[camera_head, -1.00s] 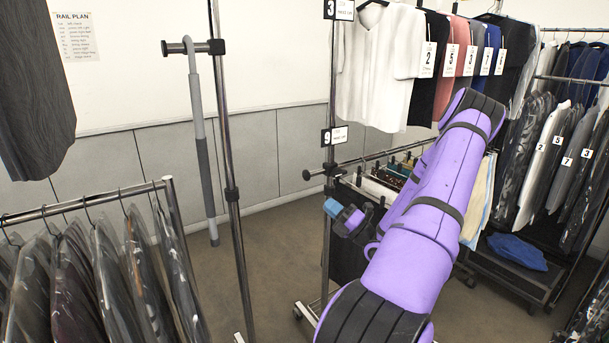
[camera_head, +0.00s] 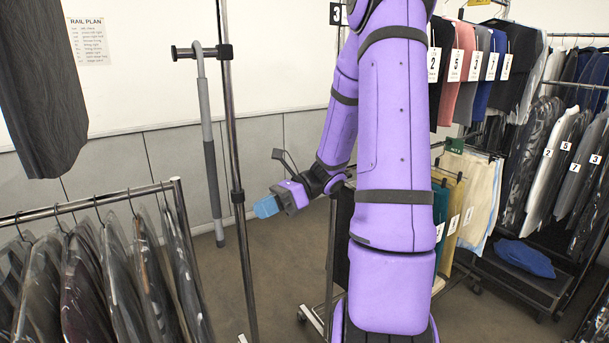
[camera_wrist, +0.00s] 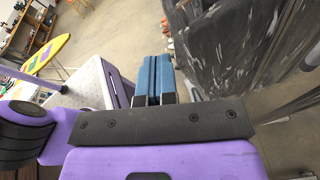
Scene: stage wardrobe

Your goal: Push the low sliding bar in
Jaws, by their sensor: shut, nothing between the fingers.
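My gripper (camera_head: 268,206) has blue fingertips that are shut together and empty. It points left in the open gap between the thin upright pole and the middle rack. The wrist view also shows its blue fingers (camera_wrist: 153,80) pressed side by side, with nothing between them. My purple arm covers the front of the middle rack, so the low sliding bar and its dark end knob are hidden now. Trousers (camera_head: 480,200) and other garments hang low on that rack, to the right of my arm. I cannot tell whether the gripper touches anything.
A thin upright pole (camera_head: 236,150) with a grey hanging rod (camera_head: 210,150) stands left of my gripper. Bagged garments (camera_head: 110,280) hang at the lower left. More racks (camera_head: 575,150) stand at the right. Bare floor (camera_head: 285,260) lies below my gripper.

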